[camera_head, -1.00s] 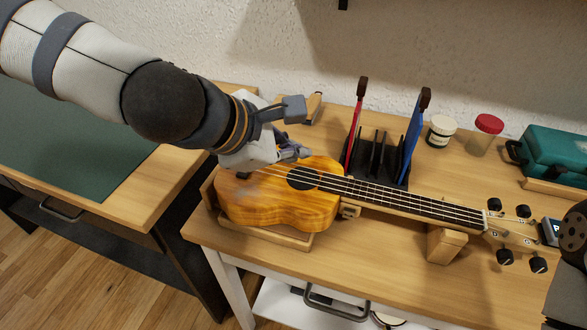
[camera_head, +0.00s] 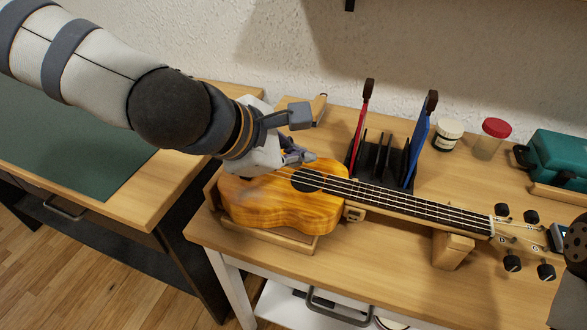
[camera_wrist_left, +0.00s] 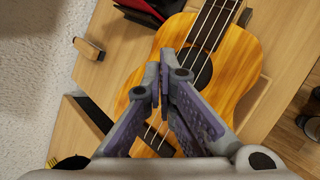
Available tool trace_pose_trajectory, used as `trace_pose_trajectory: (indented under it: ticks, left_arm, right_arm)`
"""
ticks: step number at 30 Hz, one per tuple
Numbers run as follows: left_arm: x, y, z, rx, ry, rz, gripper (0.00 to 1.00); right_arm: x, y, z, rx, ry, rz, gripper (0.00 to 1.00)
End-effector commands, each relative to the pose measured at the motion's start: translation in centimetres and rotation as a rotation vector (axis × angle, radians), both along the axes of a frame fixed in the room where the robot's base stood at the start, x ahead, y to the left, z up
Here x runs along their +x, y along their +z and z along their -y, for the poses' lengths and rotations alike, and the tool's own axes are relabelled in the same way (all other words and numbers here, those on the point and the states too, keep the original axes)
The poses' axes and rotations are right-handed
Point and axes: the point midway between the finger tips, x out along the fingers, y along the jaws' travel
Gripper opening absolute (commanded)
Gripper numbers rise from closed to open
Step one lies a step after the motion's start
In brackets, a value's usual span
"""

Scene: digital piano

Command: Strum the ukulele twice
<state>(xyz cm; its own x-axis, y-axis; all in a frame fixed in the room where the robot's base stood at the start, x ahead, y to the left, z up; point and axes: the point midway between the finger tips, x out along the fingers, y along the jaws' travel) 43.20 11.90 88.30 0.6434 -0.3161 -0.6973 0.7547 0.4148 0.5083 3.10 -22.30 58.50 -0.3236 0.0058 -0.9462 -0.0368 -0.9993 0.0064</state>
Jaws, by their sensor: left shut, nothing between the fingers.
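The ukulele (camera_head: 285,211) has an orange-brown wooden body. It lies face up on a wooden stand, its neck pointing right, with a dark sound hole (camera_head: 307,180) and pale strings. My left gripper (camera_head: 305,156) is at the far side of the body, close to the sound hole. In the left wrist view, its shut, empty fingers (camera_wrist_left: 163,86) are over the strings (camera_wrist_left: 158,133), just beside the sound hole (camera_wrist_left: 203,75). I cannot tell whether the fingertips touch the strings. My right gripper does not show.
Behind the neck, a black rack (camera_head: 379,162) holds a red item (camera_head: 359,130) and a blue item (camera_head: 417,146) upright. A jar (camera_head: 447,134), a red-capped container (camera_head: 491,139) and a teal case (camera_head: 560,160) stand farther right. A wooden block (camera_head: 452,250) is under the neck.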

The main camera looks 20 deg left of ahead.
Motion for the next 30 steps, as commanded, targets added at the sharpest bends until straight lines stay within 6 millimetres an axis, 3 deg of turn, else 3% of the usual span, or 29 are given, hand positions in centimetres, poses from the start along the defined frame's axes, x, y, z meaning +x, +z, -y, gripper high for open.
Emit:
trace_pose_trajectory:
  ticks: [30]
  left_arm:
    - [0.00,-0.95,0.00,0.000,0.000,0.000,0.00]
  right_arm:
    - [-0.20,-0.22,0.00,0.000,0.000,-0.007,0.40]
